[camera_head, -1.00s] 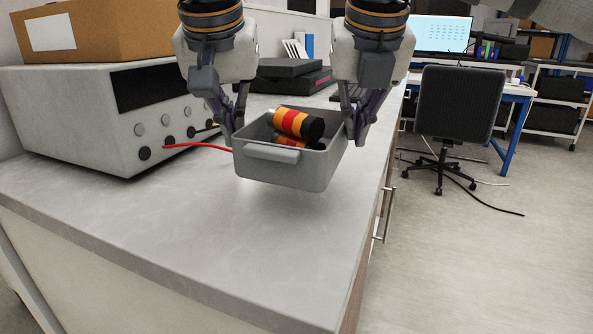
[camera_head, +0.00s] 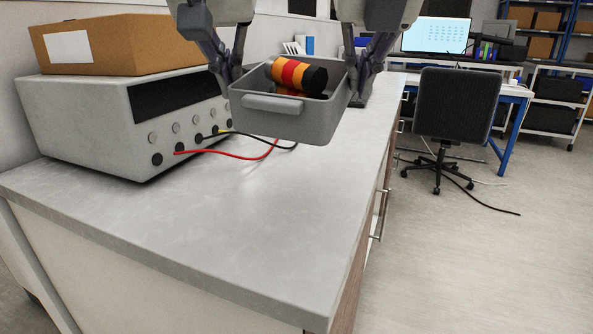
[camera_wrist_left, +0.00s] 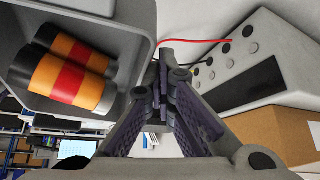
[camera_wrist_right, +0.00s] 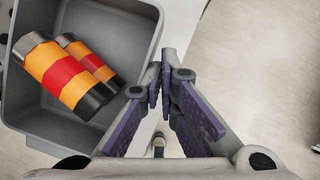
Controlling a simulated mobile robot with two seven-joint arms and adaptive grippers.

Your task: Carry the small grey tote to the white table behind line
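The small grey tote (camera_head: 290,122) hangs level above the grey-white counter, between my two grippers. It holds two cylinders (camera_head: 298,75) with black, orange and red bands, lying on their sides; they also show in the left wrist view (camera_wrist_left: 66,72) and right wrist view (camera_wrist_right: 66,74). My left gripper (camera_head: 231,80) is shut at the tote's left side. My right gripper (camera_head: 357,92) is shut at its right side. In both wrist views the fingertips meet close beside the tote's rim; the exact grip is partly hidden. The white table behind cannot be made out clearly.
A grey instrument (camera_head: 125,120) with red and black leads (camera_head: 235,155) stands on the counter (camera_head: 220,215) at left, a cardboard box (camera_head: 120,42) on top. The near counter is clear. At right are open floor, an office chair (camera_head: 455,105) and a blue-legged desk (camera_head: 510,92) with a monitor.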

